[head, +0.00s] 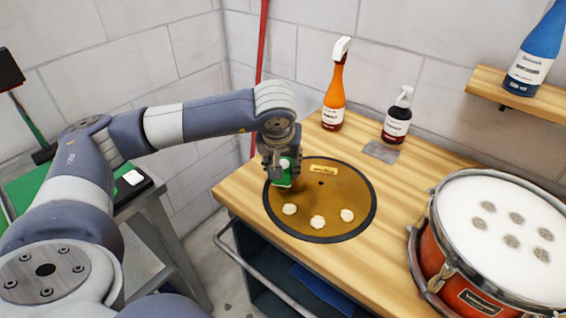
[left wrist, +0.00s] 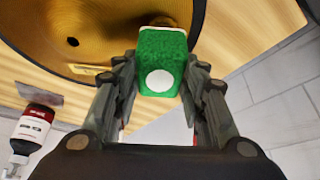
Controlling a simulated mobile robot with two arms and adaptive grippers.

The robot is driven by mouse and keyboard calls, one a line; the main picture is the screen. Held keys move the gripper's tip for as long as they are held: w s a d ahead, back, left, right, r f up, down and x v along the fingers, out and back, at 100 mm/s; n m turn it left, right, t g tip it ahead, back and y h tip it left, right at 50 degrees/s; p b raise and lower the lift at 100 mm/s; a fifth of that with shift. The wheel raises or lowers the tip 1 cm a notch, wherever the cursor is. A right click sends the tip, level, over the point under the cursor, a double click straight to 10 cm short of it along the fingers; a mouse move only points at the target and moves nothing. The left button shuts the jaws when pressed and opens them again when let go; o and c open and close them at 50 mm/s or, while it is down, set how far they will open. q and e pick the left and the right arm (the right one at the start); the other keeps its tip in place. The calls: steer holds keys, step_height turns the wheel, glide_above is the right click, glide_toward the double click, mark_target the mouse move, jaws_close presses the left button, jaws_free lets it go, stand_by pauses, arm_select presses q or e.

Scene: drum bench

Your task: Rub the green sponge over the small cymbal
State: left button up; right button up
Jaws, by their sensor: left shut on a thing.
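The small cymbal (head: 330,190) is a golden disc with a dark rim, lying on the wooden bench. Several pale spots show on its near part in the head view. Part of the cymbal also shows in the left wrist view (left wrist: 110,45). My left gripper (head: 284,178) is shut on the green sponge (left wrist: 162,60), over the cymbal's left side. The sponge has a white round mark on the face toward the wrist camera. I cannot tell whether the sponge touches the cymbal. My right gripper is not in view.
A drum (head: 490,238) with several grey spots stands at the right. An orange spray bottle (head: 334,98) and a dark bottle (head: 397,120) stand behind the cymbal, near a grey patch (head: 381,151). A blue bottle (head: 535,55) stands on a wall shelf (head: 490,84).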

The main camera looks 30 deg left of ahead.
mark_target(281, 183)
arm_select(q)
steer(key=shift+f+b, duration=0.55)
steer(key=shift+b, duration=0.05)
stand_by(1.0)
stand_by(0.3)
steer(key=shift+s+d, duration=0.25)
steer(key=shift+s, duration=0.2)
steer(key=shift+s+d+b, duration=0.2)
steer(key=shift+s+d, duration=0.1)
steer(key=shift+s, duration=0.4)
steer(key=shift+s+d+b, duration=0.2)
steer(key=shift+s+d, duration=0.1)
steer(key=shift+s, duration=0.35)
steer(key=shift+w+a+b, duration=0.3)
steer(key=shift+w, duration=0.45)
steer(key=shift+w+a, duration=0.3)
steer(key=shift+w, duration=0.25)
steer(key=shift+w+a, duration=0.25)
steer(key=shift+w, duration=0.3)
steer(key=shift+s, duration=0.1)
steer(key=shift+s+d+b, duration=0.2)
steer(key=shift+s+d, duration=0.1)
steer(key=shift+s, duration=0.3)
steer(key=shift+s+d+b, duration=0.25)
steer(key=shift+s, duration=0.35)
steer(key=shift+s+d+b, duration=0.2)
steer(key=shift+s+d, duration=0.1)
steer(key=shift+s, duration=0.3)
